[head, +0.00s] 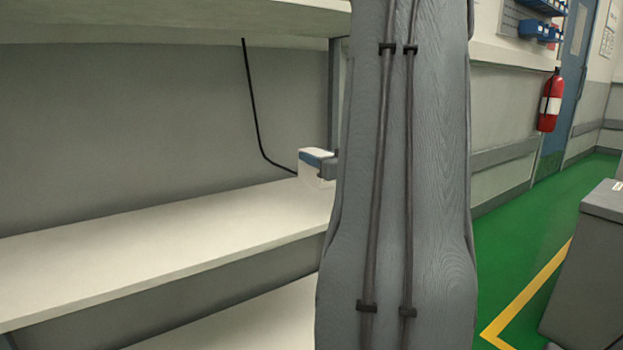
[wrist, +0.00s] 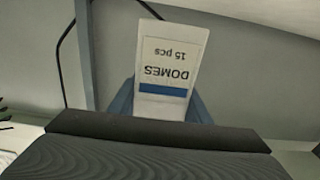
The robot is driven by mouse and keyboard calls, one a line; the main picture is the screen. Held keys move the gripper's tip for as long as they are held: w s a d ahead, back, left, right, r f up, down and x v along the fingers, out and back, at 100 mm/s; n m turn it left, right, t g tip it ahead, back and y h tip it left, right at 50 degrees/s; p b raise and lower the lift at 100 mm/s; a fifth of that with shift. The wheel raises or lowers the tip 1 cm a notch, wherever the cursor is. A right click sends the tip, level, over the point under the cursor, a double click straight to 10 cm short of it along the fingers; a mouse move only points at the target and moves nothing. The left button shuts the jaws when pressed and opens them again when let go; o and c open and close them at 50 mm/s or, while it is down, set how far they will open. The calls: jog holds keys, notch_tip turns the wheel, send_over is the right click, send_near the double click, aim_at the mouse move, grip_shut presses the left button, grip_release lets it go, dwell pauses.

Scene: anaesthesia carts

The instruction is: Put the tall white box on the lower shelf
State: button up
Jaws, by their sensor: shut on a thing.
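The tall white box (wrist: 172,55) is in my gripper (wrist: 160,100), between its blue-grey fingers in the wrist view. Its label reads "DOMES 15 pcs", upside down, above a blue band. In the head view a small part of the white box (head: 312,168) shows beside my arm, with a grey gripper part (head: 328,168) against it. The box appears over the right part of a pale shelf board (head: 150,248); I cannot tell whether it touches it. My arm hides most of the gripper and the box's right side.
Another board (head: 170,18) runs above, and a further pale surface (head: 255,322) lies below. The visible shelf board is bare on the left. A black cable (head: 252,100) hangs behind. A fire extinguisher (head: 549,103) and a grey bin-like object (head: 590,260) are at right.

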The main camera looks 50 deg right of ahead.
jog(key=shift+f+b, duration=0.95)
jog(key=shift+f, duration=1.4)
jog(key=shift+f, duration=0.2)
jog(key=o, duration=1.1)
jog(key=shift+o, duration=0.2)
jog(key=shift+r, duration=0.1)
jog(key=shift+s+r, duration=0.1)
jog(key=p+v, duration=0.3)
jog(key=v, duration=0.8)
jog(key=shift+s, duration=0.4)
